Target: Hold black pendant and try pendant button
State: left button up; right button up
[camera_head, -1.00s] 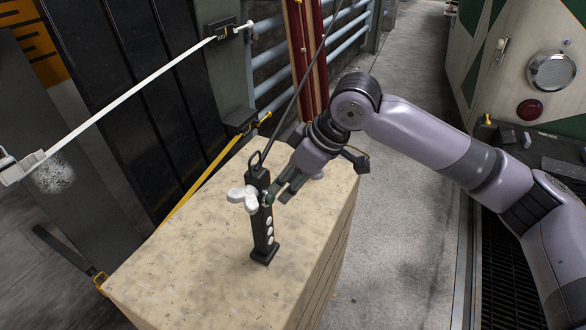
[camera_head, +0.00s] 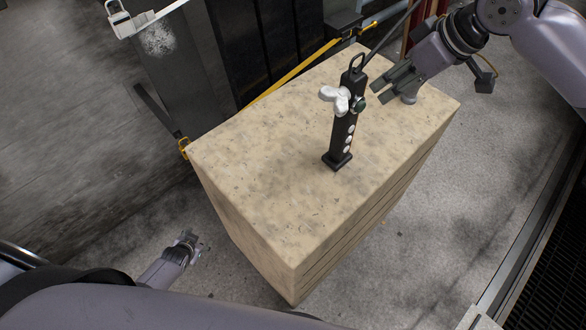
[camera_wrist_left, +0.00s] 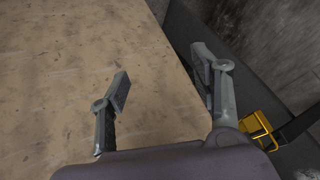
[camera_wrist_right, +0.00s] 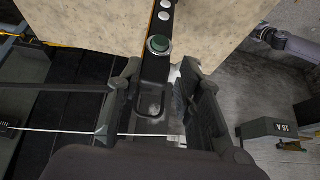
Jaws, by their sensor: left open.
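My right gripper (camera_head: 382,88) is open just right of the pendant's upper part. In the right wrist view the pendant (camera_wrist_right: 155,72) shows between its parted fingers; contact is not clear. My left gripper (camera_head: 186,246) is low at the block's left side. In the left wrist view it (camera_wrist_left: 162,78) is open and empty, facing the block.

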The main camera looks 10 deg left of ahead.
pick_arm(q)
jog(key=w+a+r+t+y, duration=0.1)
jog(key=w+a+r+t, duration=0.1)
jog(key=w+a+r, duration=0.5)
jog(key=w+a+r+t+y, duration=0.15)
jog(key=w+a+r, duration=0.25)
jog(key=w+r, duration=0.6)
jog(key=w+a+r+m+t+h, duration=0.1)
jog(key=w+r+t, duration=0.25)
jog(key=r, duration=0.55)
jog(key=w+r+t, duration=0.2)
jog(key=w+r, duration=0.3)
jog(key=r, duration=0.4)
notch_tip(320, 180, up, 3)
jog(key=w+d+m+h, duration=0.1)
jog(key=d, duration=0.2)
jog(key=m+h, duration=0.3)
jog(key=h, duration=0.9)
send_near(336, 137)
jog(key=shift+g, duration=0.3)
jog(key=x, duration=1.2)
jog(key=shift+w+d+r, duration=0.2)
jog(key=shift+w+r, duration=0.05)
jog(key=shift+w, duration=0.05)
